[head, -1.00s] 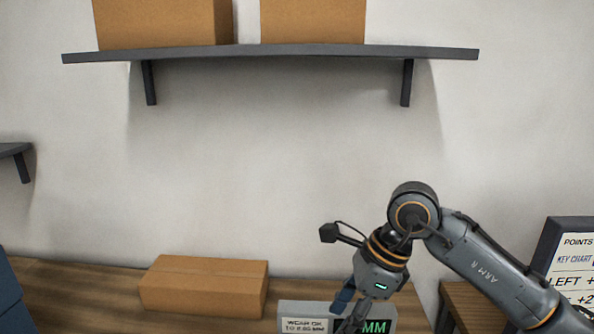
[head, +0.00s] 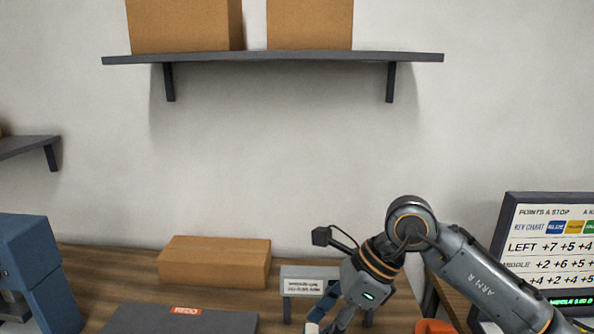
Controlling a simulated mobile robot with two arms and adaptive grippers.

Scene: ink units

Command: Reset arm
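My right arm comes in from the right in the head view, marked "ARM R". Its gripper (head: 325,326) points down and to the left at the bottom edge, in front of a small grey sign stand (head: 303,273). The fingertips are partly cut off by the frame, so I cannot tell whether they are open or shut, or whether they hold anything. My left arm and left gripper are not in view.
A brown box (head: 214,262) lies on the wooden table (head: 95,268). A dark grey panel with a "REDO" label (head: 186,310) lies in front. A blue machine (head: 35,270) stands left. A points board (head: 550,245) stands right, an orange object (head: 435,326) below. A shelf (head: 270,58) with two boxes hangs above.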

